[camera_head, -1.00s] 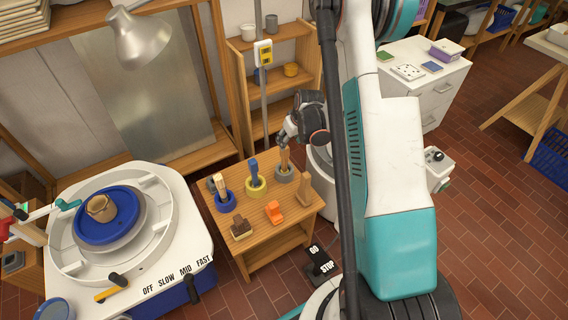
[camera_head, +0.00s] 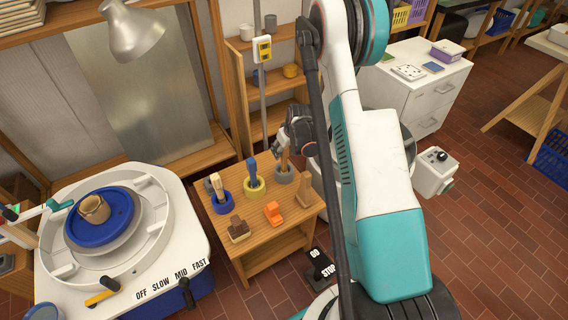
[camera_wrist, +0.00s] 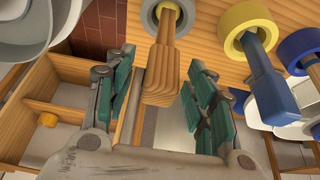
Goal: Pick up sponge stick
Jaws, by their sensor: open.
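A wooden-handled stick (camera_head: 284,158) stands in a grey ring holder (camera_head: 285,175) at the back right of a small wooden table. In the wrist view its thick wooden handle (camera_wrist: 163,78) points between the two green-padded fingers of my gripper (camera_wrist: 160,100), with room on both sides. The gripper is open. In the head view my gripper (camera_head: 283,145) is at the top of this stick.
A yellow holder (camera_head: 255,189) with a blue-handled tool (camera_head: 251,170) and a blue holder (camera_head: 223,206) with light wooden tools stand to the left. An orange piece (camera_head: 273,213), a brown block (camera_head: 238,229) and a wooden piece (camera_head: 304,191) lie in front. The pottery wheel (camera_head: 140,260) is left.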

